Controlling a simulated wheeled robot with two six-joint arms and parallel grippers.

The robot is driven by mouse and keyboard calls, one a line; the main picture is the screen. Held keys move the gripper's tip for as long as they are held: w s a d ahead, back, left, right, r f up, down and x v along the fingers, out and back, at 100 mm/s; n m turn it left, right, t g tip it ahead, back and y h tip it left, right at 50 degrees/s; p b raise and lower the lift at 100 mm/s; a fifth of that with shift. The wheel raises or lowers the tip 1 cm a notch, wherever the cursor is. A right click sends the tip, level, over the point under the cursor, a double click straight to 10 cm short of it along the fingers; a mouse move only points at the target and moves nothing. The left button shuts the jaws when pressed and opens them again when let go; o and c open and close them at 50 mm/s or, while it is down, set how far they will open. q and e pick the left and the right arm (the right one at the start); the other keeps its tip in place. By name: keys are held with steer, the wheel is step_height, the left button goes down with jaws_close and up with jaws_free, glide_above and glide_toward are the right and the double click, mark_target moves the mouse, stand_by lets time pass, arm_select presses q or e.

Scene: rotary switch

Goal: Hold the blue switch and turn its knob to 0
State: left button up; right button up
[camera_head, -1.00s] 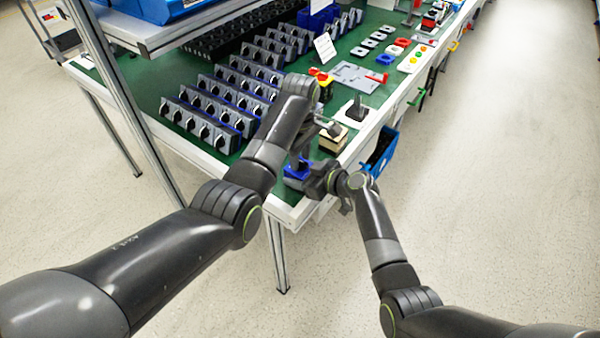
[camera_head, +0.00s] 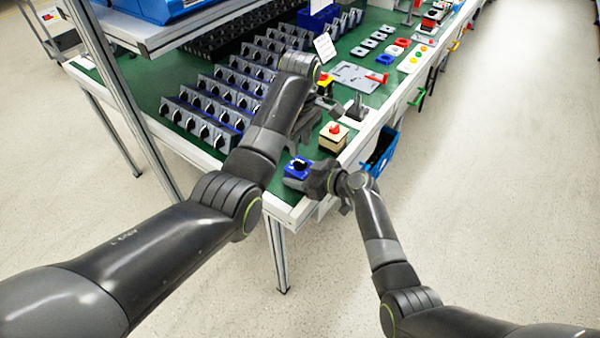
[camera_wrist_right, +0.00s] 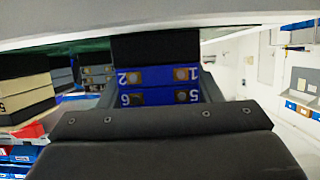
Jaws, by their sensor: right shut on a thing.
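The blue switch (camera_head: 296,171) sits at the near corner of the green table, with its black knob (camera_head: 299,162) on top. It also shows in the right wrist view as a blue block (camera_wrist_right: 158,76) with upside-down numbers. My right gripper (camera_head: 297,181) is low at the table edge and shut on the sides of the switch. The knob's pointer is too small to read. My left gripper (camera_head: 312,126) is above the table, behind and a little to the right of the switch, apart from it. Its fingers are partly hidden by its wrist, so its opening is unclear.
A red-topped button box (camera_head: 333,138) stands just right of my left gripper. Rows of grey switches (camera_head: 210,115) fill the table to the left. A blue bin (camera_head: 383,150) hangs on the table's right side. An aluminium post (camera_head: 125,90) rises at the left.

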steer(key=o, duration=1.2)
steer(key=shift+c, duration=0.2)
steer(key=v, duration=1.2)
